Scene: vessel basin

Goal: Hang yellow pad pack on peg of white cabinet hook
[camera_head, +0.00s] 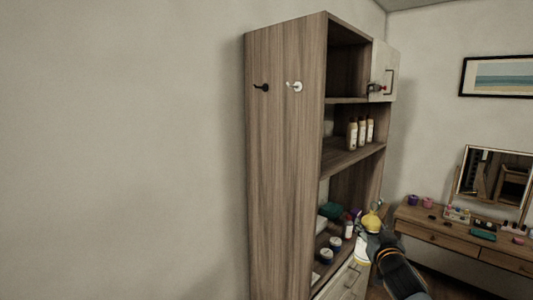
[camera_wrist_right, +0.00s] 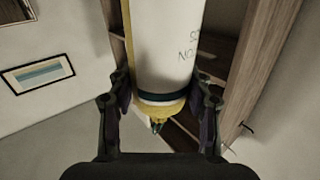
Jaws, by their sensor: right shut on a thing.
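The yellow pad pack (camera_head: 371,222) is a white tube with a yellow gathered top, in front of the shelf unit's lower part. My right gripper (camera_head: 373,240) is shut around it just below the top. In the right wrist view the pack's white body (camera_wrist_right: 168,45) with dark lettering lies between both fingers (camera_wrist_right: 160,100), its yellow end toward the palm. The white cabinet hook (camera_head: 295,86) is high on the wooden cabinet's side panel, its peg pointing left. The peg is bare. My left gripper is out of view.
A black hook (camera_head: 262,87) sits left of the white one. The tall cabinet (camera_head: 285,180) holds bottles (camera_head: 361,133) and jars (camera_head: 328,254) on its shelves. A dressing table (camera_head: 450,240) with a mirror stands at right. The space left of the cabinet looks clear.

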